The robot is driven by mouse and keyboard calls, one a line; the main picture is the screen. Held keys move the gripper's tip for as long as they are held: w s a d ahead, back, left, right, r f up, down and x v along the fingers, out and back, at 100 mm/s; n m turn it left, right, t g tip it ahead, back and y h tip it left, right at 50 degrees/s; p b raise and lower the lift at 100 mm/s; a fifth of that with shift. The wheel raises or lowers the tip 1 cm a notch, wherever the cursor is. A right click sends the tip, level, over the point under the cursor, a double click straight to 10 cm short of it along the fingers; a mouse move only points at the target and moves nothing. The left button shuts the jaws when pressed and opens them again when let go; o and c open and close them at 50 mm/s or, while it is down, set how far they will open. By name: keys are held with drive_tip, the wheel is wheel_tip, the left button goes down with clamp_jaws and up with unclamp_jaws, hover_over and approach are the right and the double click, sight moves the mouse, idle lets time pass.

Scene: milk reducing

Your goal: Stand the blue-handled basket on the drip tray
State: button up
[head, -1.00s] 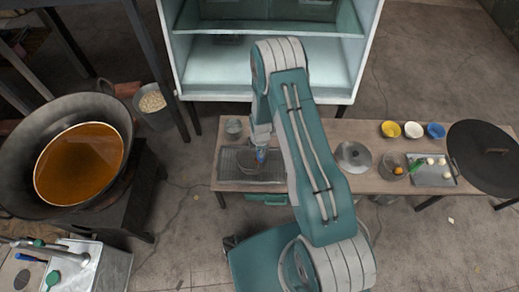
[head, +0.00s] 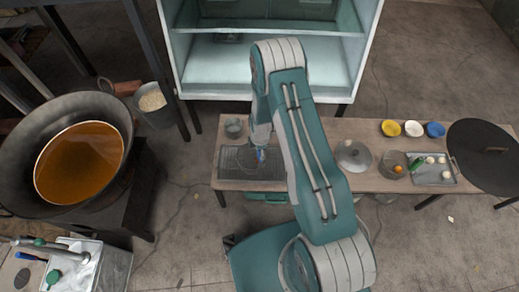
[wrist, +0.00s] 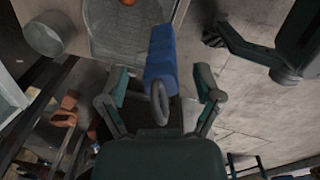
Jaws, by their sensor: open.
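The blue handle (head: 261,155) of the basket shows just below the end of my arm in the head view. In the wrist view the blue handle (wrist: 160,58), with a grey loop at its near end, lies between the fingers of my gripper (wrist: 160,92). The fingers are spread, with a gap on each side of the handle. A wire mesh shape (wrist: 118,38) shows beyond the handle; basket and tray mesh are hard to tell apart there. The drip tray (head: 228,172) lies on the low table's left end, beside and beneath the handle. My arm hides part of this area.
A grey pot (head: 233,128) stands behind the tray. A lidded pot (head: 353,156), small coloured bowls (head: 413,129) and a metal tray (head: 433,171) stand to the right on the table.

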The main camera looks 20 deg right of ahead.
drive_tip(key=r, duration=1.1)
drive_tip(key=shift+s+r, duration=0.2)
drive_tip(key=shift+r, duration=0.2)
